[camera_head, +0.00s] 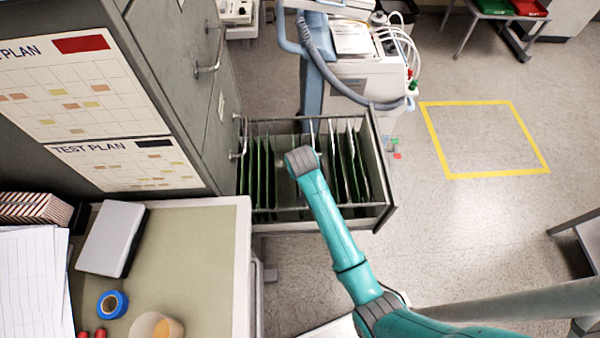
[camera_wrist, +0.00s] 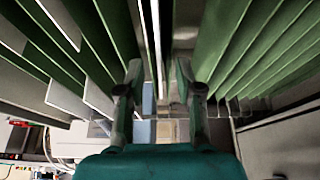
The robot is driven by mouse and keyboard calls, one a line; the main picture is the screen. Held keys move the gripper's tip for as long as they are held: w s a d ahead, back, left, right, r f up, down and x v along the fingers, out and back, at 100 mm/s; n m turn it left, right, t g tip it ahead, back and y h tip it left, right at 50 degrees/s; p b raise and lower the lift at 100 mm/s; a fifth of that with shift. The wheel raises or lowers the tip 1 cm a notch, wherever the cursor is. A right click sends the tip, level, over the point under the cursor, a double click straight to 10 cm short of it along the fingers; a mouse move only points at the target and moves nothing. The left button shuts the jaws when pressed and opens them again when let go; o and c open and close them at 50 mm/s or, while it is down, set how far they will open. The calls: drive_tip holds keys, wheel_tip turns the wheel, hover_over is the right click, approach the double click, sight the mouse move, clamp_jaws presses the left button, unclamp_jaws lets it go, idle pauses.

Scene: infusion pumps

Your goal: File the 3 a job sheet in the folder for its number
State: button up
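The open file drawer (camera_head: 378,150) holds rows of green hanging folders (camera_head: 348,165) with pale sheets or tabs among them. My arm reaches over the drawer, and my gripper is hidden under its wrist in the head view. In the wrist view my gripper (camera_wrist: 160,82) is down among the green folders (camera_wrist: 235,45), its two fingers apart. Thin white sheet edges (camera_wrist: 156,40) stand upright in the gap between the fingers, and neither finger visibly presses on them. I cannot tell whether one is the 3 a job sheet. No folder number is readable.
The grey cabinet (camera_head: 180,70) with test plan charts stands left of the drawer. A desk (camera_head: 190,250) in front carries papers, a white box, blue tape and a cup. A medical cart (camera_head: 365,75) stands behind the drawer. Floor inside the yellow square (camera_head: 485,140) is clear.

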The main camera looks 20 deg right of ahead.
drive_tip(key=v, duration=1.1)
drive_tip(key=shift+s, duration=0.1)
drive_tip(key=s+d+f+n+t+y, duration=0.1)
drive_tip(key=s+f+t, duration=0.2)
drive_tip(key=s, duration=0.7)
drive_tip(key=s+f+n+t, duration=0.1)
drive_tip(key=s+f+t, duration=0.15)
drive_tip(key=s, duration=0.75)
drive_tip(key=s+r+n+t, duration=0.1)
drive_tip(key=s+r+t, duration=0.4)
drive_tip(key=s+r, duration=1.3)
drive_tip(key=shift+s+n, duration=0.3)
drive_tip(key=shift+s, duration=0.4)
